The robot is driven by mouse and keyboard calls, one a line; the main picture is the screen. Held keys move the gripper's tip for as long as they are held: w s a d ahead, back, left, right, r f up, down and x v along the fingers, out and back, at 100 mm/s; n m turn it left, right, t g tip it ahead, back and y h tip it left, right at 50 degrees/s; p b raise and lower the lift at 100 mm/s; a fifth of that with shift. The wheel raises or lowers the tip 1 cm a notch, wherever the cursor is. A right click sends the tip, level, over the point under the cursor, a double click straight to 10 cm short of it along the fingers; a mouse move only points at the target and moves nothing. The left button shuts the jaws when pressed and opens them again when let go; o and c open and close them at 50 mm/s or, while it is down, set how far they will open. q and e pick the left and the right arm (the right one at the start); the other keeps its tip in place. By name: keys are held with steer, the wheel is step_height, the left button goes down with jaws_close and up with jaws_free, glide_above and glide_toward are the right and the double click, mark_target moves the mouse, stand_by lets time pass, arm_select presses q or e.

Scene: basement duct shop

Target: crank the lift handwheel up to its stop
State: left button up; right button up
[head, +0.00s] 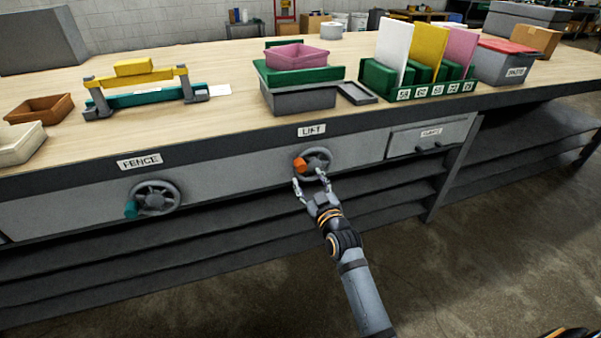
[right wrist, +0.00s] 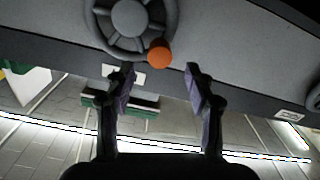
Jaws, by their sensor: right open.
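The lift handwheel (head: 318,162) is a grey spoked wheel on the bench front under a "LIFT" label (head: 311,130). Its orange crank knob (head: 300,164) sits at the wheel's left side in the head view. My right gripper (head: 311,179) is open just below the wheel, its fingers pointing up at it. In the right wrist view the handwheel (right wrist: 130,18) is at the top, and the orange knob (right wrist: 159,55) shows beyond and between the open fingertips (right wrist: 158,82), with nothing held. My left gripper is not in view.
The fence handwheel (head: 156,198) with a teal knob is to the left on the same front. Dark shelves (head: 230,230) lie below the bench. Trays and a panel rack (head: 432,91) stand on top.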

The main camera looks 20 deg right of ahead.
mark_target(303, 169)
steer(key=w+b, duration=0.1)
steer(key=w, duration=0.5)
steer(key=shift+w, duration=0.2)
jaws_close()
